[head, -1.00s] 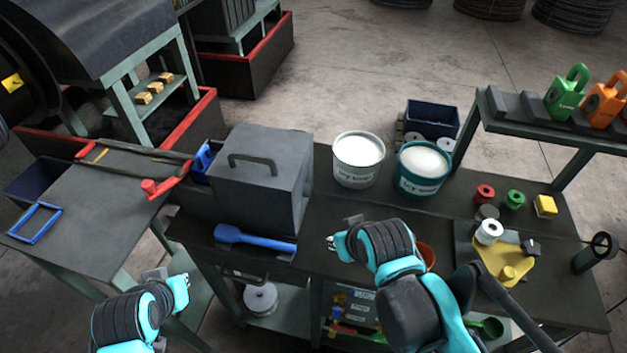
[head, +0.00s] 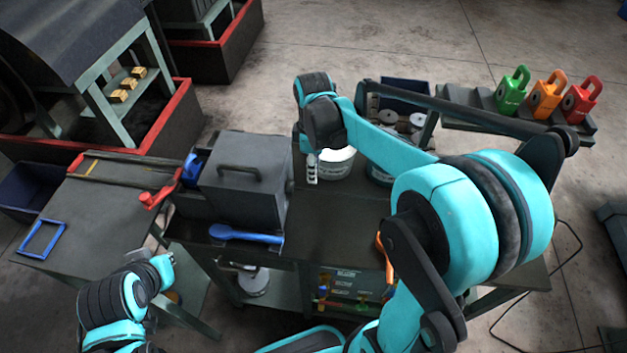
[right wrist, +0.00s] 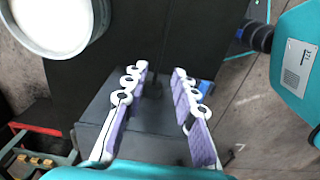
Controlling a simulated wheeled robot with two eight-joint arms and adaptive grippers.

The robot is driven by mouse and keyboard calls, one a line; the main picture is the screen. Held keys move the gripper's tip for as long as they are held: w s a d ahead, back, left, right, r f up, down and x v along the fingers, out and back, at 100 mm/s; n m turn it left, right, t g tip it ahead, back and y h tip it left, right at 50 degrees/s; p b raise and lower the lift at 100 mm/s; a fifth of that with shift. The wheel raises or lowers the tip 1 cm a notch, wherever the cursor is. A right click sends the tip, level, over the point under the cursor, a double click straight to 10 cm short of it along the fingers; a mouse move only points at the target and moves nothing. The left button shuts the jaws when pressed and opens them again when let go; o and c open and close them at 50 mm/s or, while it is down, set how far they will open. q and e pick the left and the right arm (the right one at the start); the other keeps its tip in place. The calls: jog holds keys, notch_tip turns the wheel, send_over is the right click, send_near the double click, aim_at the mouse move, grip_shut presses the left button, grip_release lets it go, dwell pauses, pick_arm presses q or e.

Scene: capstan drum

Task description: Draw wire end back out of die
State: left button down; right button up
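No wire end or die can be made out now; my right arm covers the right part of the bench in the head view. My right gripper (head: 312,172) hangs beside the white bucket (head: 335,165), right of the grey box with a handle (head: 250,180). In the right wrist view the gripper (right wrist: 160,70) has its two purple-padded fingers apart with nothing held between them. The grey box (right wrist: 95,103) lies beyond the fingers there. My left gripper (head: 165,262) is low at the left, near the side table, its fingers too small to judge.
A teal bucket (head: 380,174) is partly behind my right arm. A blue scoop (head: 245,235) lies in front of the box. A red-handled lever (head: 158,197) stands at its left. Green, orange (head: 545,100) and red padlocks sit on the right shelf. The bench middle (head: 325,215) is clear.

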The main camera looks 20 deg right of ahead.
aim_at(291, 188)
notch_tip(291, 188, down, 7)
jog(key=shift+f+b, duration=0.2)
jog(key=shift+b, duration=0.55)
grip_shut()
